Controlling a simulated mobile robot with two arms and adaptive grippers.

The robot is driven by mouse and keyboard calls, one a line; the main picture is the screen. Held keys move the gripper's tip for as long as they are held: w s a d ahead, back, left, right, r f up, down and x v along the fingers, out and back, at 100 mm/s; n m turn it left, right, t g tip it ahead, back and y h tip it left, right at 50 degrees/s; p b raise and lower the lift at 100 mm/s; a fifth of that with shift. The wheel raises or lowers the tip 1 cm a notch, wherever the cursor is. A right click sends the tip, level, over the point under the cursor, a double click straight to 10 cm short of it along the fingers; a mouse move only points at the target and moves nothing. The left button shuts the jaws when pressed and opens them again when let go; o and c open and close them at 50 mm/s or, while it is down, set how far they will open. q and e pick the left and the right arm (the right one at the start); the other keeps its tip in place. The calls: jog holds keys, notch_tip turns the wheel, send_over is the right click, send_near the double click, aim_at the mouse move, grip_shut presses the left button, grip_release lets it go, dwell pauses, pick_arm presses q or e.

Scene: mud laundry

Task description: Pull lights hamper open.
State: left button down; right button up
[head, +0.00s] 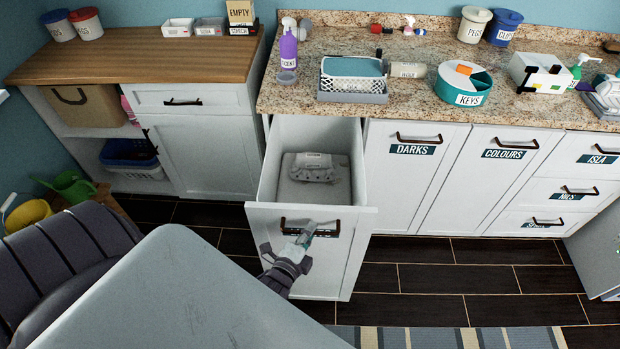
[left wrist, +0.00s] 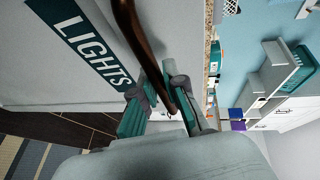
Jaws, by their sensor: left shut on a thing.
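The lights hamper (head: 262,222) is a tall white pull-out under the granite counter. It stands well out from the cabinet line, and folded grey cloth (head: 312,168) shows inside it. Its teal LIGHTS label (left wrist: 92,45) is readable in the left wrist view. Its dark bar handle (left wrist: 135,28) runs between the fingers of my left gripper (left wrist: 172,100). My right gripper is not in view.
Closed fronts marked DARKS (head: 412,150) and COLOURS (head: 503,154) stand to the right. The counter (head: 415,55) above holds a purple bottle (head: 288,50) and a teal KEYS tub (head: 464,84). A striped rug (head: 450,337) lies on the dark floor in front.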

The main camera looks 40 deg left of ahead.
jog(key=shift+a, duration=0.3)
pick_arm(q)
jog(key=c, duration=1.3)
grip_release()
jog(key=shift+o, duration=0.5)
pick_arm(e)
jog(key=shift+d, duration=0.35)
